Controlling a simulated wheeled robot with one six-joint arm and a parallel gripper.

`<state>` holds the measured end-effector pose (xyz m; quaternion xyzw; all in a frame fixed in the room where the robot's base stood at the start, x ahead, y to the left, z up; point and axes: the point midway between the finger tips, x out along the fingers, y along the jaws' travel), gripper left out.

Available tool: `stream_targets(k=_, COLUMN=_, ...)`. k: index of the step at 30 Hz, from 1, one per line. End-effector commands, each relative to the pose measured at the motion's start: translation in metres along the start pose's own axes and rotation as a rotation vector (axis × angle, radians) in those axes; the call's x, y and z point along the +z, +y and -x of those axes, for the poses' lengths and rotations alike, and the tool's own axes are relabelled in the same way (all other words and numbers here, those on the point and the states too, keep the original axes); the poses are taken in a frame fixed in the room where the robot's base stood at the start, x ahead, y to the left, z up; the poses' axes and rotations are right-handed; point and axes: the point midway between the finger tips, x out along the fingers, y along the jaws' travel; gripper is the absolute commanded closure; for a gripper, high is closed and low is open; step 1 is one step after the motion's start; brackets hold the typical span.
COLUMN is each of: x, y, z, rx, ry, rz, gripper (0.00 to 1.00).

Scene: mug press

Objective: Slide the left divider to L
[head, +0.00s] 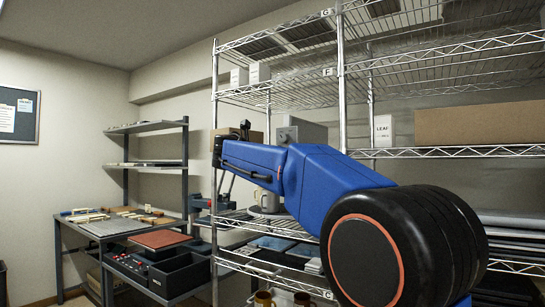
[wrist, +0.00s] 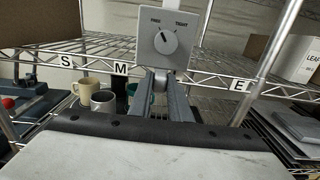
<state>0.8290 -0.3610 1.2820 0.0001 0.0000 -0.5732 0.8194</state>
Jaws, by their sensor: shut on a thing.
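A grey block (wrist: 165,40) with a round dial marked FREE and TIGHT stands upright at the shelf's front edge in the wrist view. The dial's (wrist: 165,41) pointer seems to lean to the upper left, towards FREE. The block also shows in the head view (head: 306,131), partly behind my blue arm. My gripper (wrist: 166,83) is shut on the lower part of this block. I cannot tell for sure that it is the left divider.
Mugs (wrist: 92,94) stand below the shelf, left of my gripper. A wire rack post (wrist: 270,60) and a white LEAF box (wrist: 303,57) are on the right. A cardboard box (head: 480,124) lies on the rack. A workbench (head: 110,225) stands at the left.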

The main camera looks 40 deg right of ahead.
Motion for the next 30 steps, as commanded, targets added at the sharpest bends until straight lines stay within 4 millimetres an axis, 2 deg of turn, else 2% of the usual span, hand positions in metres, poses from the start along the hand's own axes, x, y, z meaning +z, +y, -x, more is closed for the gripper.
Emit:
stream_targets(k=12, x=-0.002, y=-0.006, z=0.000, rx=-0.006, ry=0.004, rz=0.000, gripper=1.00)
stream_targets(k=13, x=-0.002, y=-0.006, z=0.000, rx=-0.007, ry=0.004, rz=0.000, gripper=0.78)
stream_targets(k=15, x=-0.001, y=-0.006, z=0.000, rx=-0.006, ry=0.004, rz=0.000, gripper=0.64)
stream_targets(k=25, x=0.000, y=-0.004, z=0.001, rx=-0.002, ry=0.001, rz=0.000, gripper=0.64)
stream_targets(k=30, x=0.000, y=-0.003, z=0.015, rx=0.000, ry=0.001, rz=0.000, gripper=0.64)
